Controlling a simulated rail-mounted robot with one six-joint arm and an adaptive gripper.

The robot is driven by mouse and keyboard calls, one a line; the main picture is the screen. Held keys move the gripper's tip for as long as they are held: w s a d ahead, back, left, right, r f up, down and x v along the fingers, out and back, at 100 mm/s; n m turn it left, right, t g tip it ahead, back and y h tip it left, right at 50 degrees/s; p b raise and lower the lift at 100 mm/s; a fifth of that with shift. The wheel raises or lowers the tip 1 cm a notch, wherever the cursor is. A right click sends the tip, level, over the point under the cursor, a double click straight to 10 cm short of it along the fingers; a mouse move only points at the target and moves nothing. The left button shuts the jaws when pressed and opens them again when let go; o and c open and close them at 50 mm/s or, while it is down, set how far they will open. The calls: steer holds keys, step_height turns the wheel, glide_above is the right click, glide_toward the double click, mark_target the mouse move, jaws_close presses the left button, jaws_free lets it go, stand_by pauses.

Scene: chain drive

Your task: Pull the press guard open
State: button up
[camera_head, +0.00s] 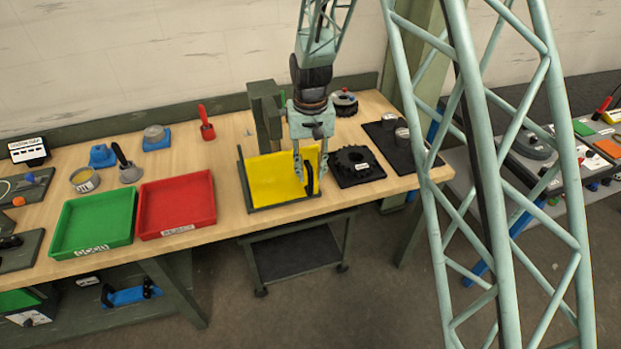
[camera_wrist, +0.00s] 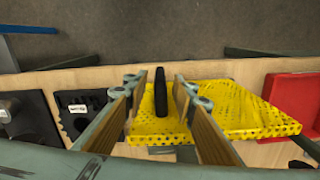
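The press guard is a yellow perforated panel (camera_head: 272,180) in a dark green frame at the bench's front edge; it also shows in the wrist view (camera_wrist: 240,112). A black upright handle (camera_wrist: 161,98) stands on the panel, towards its right end in the head view (camera_head: 309,180). My gripper (camera_head: 310,168) is at this handle. In the wrist view its fingers (camera_wrist: 158,84) stand apart, one on each side of the handle, with a gap on both sides. The gripper is open and holds nothing. The press column (camera_head: 265,112) rises behind the guard, partly beside my arm.
A red tray (camera_head: 148,223) and a green tray (camera_head: 70,240) lie left of the guard. A black gear (camera_head: 354,165) on a dark plate sits close on its right, with a dark mat (camera_head: 425,158) farther right.

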mark_target(311, 178)
steer(key=shift+f, duration=1.6)
steer(key=shift+c, duration=0.5)
jaws_close()
